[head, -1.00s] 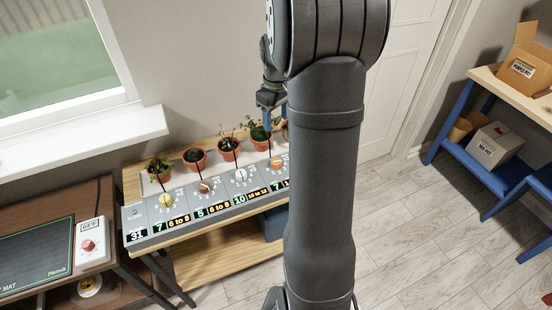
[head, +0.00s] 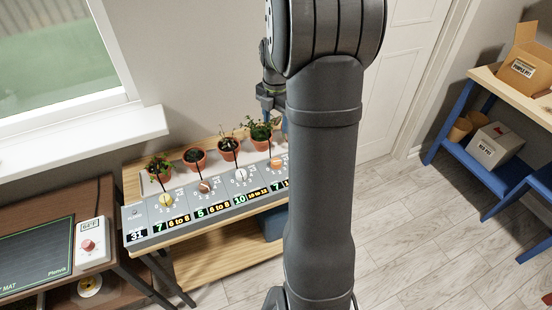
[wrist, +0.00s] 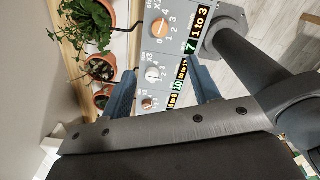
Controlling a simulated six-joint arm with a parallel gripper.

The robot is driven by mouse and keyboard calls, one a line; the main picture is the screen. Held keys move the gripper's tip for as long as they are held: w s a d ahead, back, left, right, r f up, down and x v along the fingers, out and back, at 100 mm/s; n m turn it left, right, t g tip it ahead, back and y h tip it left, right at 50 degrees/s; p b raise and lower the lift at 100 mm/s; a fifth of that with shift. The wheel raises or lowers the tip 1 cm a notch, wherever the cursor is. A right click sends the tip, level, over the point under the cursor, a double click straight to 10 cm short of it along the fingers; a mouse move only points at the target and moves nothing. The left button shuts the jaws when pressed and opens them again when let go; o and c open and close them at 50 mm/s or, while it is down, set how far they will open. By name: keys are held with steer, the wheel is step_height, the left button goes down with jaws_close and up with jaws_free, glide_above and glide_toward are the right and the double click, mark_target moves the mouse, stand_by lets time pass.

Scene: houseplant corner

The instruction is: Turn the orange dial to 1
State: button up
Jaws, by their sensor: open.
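The orange dial (head: 276,163) is the rightmost knob on the grey control panel (head: 141,226). It also shows near the top of the wrist view (wrist: 161,30), with numbers around it and a green 7 and "1 to 3" beside it. Its pointer is too small to read surely. My gripper (wrist: 163,72) is open and empty, its two blue fingers spread above the panel. The white dial (wrist: 153,73) lies between the fingertips in the picture, and the orange dial lies beyond them. In the head view my arm hides part of the gripper and the panel's right end.
A yellow dial (head: 166,200) and a brown dial (head: 206,187) are further left on the panel. Several potted plants stand behind the dials, including a leafy one (head: 259,133) near my gripper. A table with a red knob (head: 88,246) is at left.

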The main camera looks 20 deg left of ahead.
step_height(320, 180, down, 17)
steer(key=shift+f, duration=0.1)
stand_by(0.3)
steer(key=c, duration=1)
